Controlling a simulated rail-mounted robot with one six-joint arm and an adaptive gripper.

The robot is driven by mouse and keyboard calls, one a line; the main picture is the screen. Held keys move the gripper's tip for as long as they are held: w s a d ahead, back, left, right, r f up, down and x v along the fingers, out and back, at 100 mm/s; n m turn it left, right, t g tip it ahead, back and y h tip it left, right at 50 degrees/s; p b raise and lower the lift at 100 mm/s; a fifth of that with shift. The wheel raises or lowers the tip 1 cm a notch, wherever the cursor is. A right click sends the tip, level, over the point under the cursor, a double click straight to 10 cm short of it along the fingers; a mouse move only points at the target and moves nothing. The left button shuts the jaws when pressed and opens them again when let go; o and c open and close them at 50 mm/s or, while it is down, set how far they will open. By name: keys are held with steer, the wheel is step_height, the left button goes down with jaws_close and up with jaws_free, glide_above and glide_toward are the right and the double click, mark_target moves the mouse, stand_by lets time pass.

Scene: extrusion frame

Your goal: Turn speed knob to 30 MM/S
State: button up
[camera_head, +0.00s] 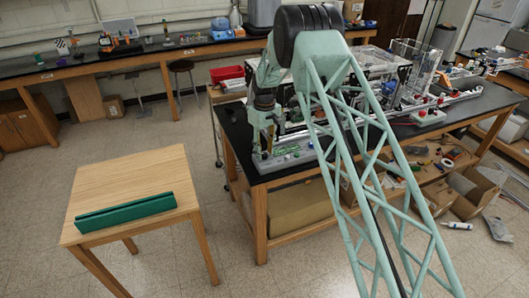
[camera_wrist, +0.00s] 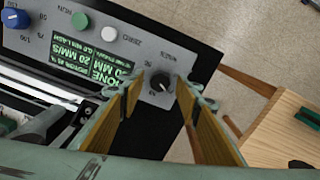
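The black speed knob (camera_wrist: 161,83) sits on a grey control panel (camera_wrist: 190,48), with a small light pointer mark and printed numbers around it. My gripper (camera_wrist: 160,85) is open, its two tan-padded fingers apart on either side of the knob. I cannot tell whether either finger touches it. The panel's green-lit display (camera_wrist: 108,62) shows a line that seems to read 20 MM/S; the smaller text is hard to read. In the head view, my gripper (camera_head: 264,146) is low over the panel (camera_head: 292,155) at the black bench's front corner; the knob cannot be made out there.
The panel also has a green button (camera_wrist: 80,21), a white button (camera_wrist: 109,34) and a blue knob (camera_wrist: 15,18). Clear-walled equipment (camera_head: 414,68) stands behind on the bench. A wooden table (camera_head: 150,170) with a green bar (camera_head: 126,212) stands left, across open floor.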

steer(key=shift+f, duration=0.3)
steer(key=c, duration=0.9)
steer(key=shift+o, duration=0.2)
steer(key=shift+m+b, duration=0.4)
steer(key=shift+m, duration=0.1)
steer(key=m+b, duration=0.2)
steer(key=m, duration=0.2)
steer(key=shift+m+b, duration=0.3)
steer(key=shift+b, duration=0.05)
steer(key=m+b, duration=0.2)
steer(key=m, duration=0.4)
steer(key=o, duration=0.9)
steer(key=shift+c, duration=0.2)
